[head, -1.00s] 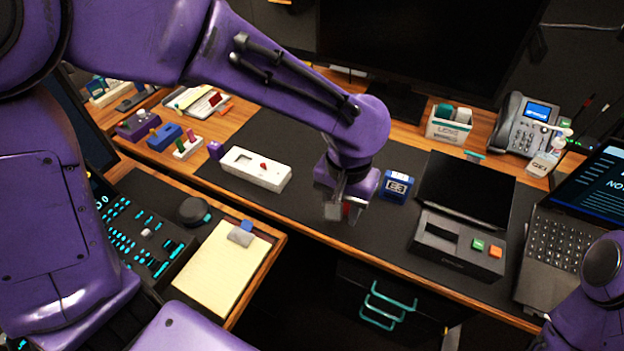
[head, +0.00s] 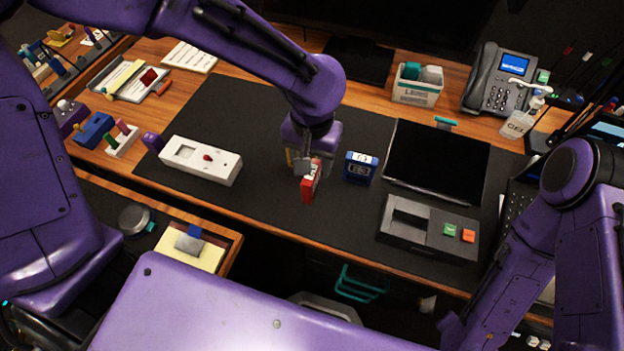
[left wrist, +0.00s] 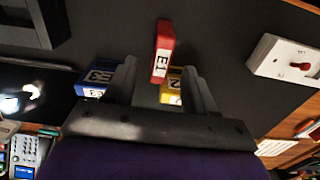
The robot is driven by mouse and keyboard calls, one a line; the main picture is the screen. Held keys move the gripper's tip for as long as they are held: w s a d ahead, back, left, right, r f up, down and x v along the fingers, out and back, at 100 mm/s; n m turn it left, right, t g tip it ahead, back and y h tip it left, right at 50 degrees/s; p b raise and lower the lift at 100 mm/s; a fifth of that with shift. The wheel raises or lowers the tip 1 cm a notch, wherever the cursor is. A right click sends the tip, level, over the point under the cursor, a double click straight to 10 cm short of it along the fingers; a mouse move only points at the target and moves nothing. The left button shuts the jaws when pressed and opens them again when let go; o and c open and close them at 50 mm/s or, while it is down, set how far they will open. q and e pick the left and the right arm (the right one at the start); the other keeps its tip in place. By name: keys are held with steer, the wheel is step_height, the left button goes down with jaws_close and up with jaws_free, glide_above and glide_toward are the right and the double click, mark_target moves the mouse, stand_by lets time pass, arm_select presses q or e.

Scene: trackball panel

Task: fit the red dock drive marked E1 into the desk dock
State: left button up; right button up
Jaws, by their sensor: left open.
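The red drive (head: 310,183) stands on the black desk mat, right at my left gripper (head: 304,166). In the left wrist view, the red drive (left wrist: 164,42) shows its white E1 label, and it lies between and ahead of the two spread fingers (left wrist: 162,75). The left gripper is open; I cannot tell whether a finger touches the drive. The desk dock (head: 457,242) is a dark grey box with an open slot and green and orange buttons, to the right of the drive. A corner of the dock (left wrist: 22,24) shows in the left wrist view. My right gripper is out of view.
A blue drive (head: 360,167) stands right of the red one. A yellow drive (left wrist: 170,88) is close to the red one, partly hidden. A white box (head: 220,166) with a red knob lies left. A black screen (head: 436,160) is behind the dock. Mat between blue drive and dock is clear.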

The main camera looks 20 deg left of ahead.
mark_target(311, 183)
arm_select(q)
steer(key=f, duration=0.5)
steer(key=shift+w+a+f, duration=0.15)
steer(key=shift+w+f, duration=0.1)
steer(key=shift+f, duration=0.1)
steer(key=shift+r, duration=0.1)
jaws_close()
